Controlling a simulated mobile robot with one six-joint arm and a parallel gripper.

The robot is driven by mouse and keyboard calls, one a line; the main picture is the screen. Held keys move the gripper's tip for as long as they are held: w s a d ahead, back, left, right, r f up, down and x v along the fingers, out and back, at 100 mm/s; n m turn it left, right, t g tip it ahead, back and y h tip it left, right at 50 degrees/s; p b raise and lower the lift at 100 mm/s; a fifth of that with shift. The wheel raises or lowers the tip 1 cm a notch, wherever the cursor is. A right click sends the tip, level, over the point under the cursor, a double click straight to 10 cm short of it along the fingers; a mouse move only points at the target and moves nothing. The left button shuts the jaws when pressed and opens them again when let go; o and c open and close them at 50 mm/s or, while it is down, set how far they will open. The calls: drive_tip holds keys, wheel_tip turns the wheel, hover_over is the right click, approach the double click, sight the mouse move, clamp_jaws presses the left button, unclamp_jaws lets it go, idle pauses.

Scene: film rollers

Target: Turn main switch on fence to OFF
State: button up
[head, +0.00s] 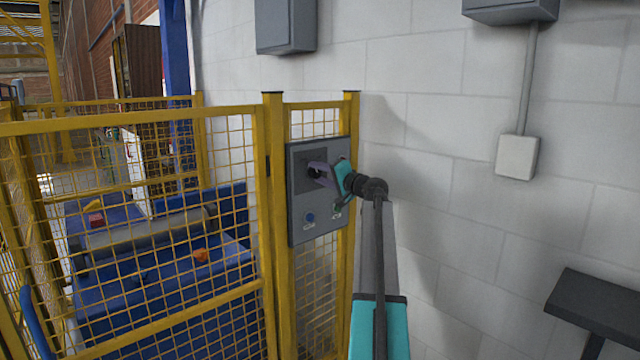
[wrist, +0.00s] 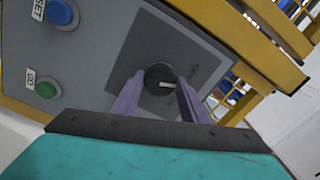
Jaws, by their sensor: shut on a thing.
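The main switch is a dark round knob with a pale mark (wrist: 161,78) on a dark square plate of the grey control panel (head: 301,220). The panel is mounted on the yellow fence (head: 272,200). My gripper (head: 316,172) reaches the knob from the right. In the wrist view, the two purple fingers of my gripper (wrist: 159,92) are on either side of the knob, shut on it. In the head view the fingers hide most of the knob.
A blue button (wrist: 61,13) labelled RESET and a green button (wrist: 47,90) labelled GO sit on the same panel. A grey box (head: 286,25) hangs on the wall above. A dark stand (head: 595,308) is at the lower right. Blue machinery (head: 170,285) stands behind the fence.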

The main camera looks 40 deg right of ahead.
drive_tip(key=shift+f+n+b, duration=0.2)
drive_tip(key=shift+n+b, duration=0.9)
drive_tip(key=shift+b, duration=0.5)
drive_tip(key=shift+r+n+b, duration=0.1)
drive_tip(key=shift+n+b, duration=0.2)
drive_tip(key=o, duration=1)
drive_tip(key=shift+o, duration=0.2)
drive_tip(key=shift+s+r, duration=0.1)
drive_tip(key=s+a, duration=0.1)
drive_tip(key=s, duration=1.2)
drive_tip(key=shift+s, duration=0.3)
